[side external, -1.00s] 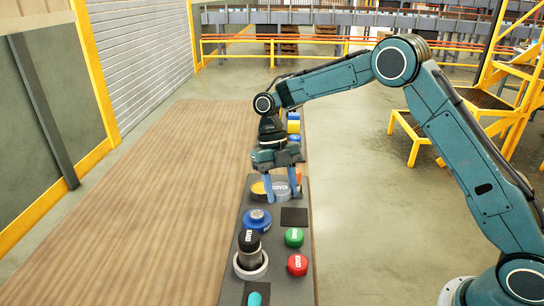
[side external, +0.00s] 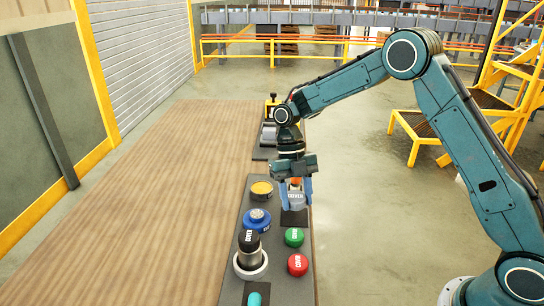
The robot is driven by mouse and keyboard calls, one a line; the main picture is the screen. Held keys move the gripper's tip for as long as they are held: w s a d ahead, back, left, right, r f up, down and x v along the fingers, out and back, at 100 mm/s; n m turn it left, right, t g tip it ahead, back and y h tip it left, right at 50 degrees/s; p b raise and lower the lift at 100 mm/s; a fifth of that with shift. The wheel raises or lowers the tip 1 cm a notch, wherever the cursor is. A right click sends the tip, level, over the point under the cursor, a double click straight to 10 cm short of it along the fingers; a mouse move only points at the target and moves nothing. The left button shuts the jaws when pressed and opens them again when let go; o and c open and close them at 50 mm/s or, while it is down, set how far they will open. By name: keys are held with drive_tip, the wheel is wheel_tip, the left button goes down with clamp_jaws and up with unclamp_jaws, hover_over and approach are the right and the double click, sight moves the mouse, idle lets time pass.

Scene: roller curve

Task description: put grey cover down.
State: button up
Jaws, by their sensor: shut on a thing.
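The grey cover (side external: 296,197) is a round cap with lettering on its side. My gripper (side external: 297,195) points down and is shut on it, one finger on each side. The cover is over or just above a dark square pad (side external: 294,218) on the right side of the grey panel (side external: 280,273). I cannot tell whether it touches the pad. A yellow button (side external: 261,191) sits uncovered to the left of my gripper. A green cover (side external: 294,237) and a red cover (side external: 297,265) rest on the panel below the pad in the picture.
A blue knob (side external: 257,219) and a tall black-capped control (side external: 249,241) stand on the panel's left side. A teal part (side external: 257,294) is at the near edge. Behind my gripper is another dark panel with a lever (side external: 273,106). The wooden table (side external: 170,200) is clear at left.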

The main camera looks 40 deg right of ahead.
sight(297, 221)
drive_tip(key=shift+f, duration=2.05)
drive_tip(key=shift+f, duration=0.3)
drive_tip(key=shift+s+f, duration=0.1)
drive_tip(key=shift+f, duration=0.35)
drive_tip(key=o, duration=1.3)
drive_tip(key=shift+o, duration=0.4)
drive_tip(key=shift+r, duration=0.6)
drive_tip(key=v, duration=0.7)
drive_tip(key=shift+w+r, duration=0.2)
drive_tip(key=shift+r, duration=0.15)
